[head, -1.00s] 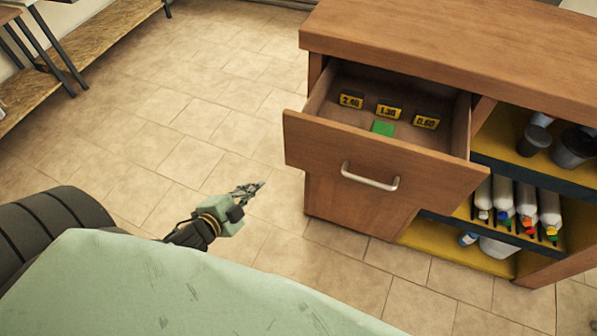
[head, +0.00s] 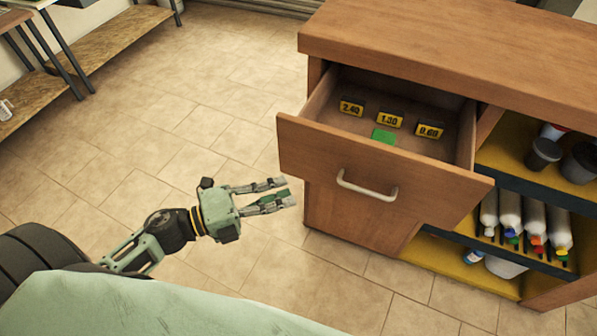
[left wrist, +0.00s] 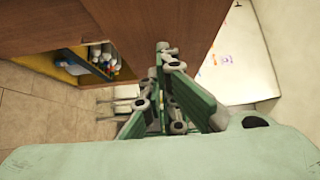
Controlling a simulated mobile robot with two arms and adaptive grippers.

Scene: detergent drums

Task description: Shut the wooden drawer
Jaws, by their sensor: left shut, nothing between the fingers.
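The wooden drawer (head: 375,185) is pulled out of the wooden cabinet (head: 450,50) in the head view. Its front has a pale bar handle (head: 367,190). My left gripper (head: 290,193) is shut and empty. It appears in front of and to the left of the drawer front in the head view, pointing toward it, with no visible contact. My right gripper is not in view.
In the drawer are price tags (head: 389,120) and a green block (head: 384,136). Low wooden shelving (head: 110,50) stands at the far left. The tiled floor (head: 150,120) between is clear.

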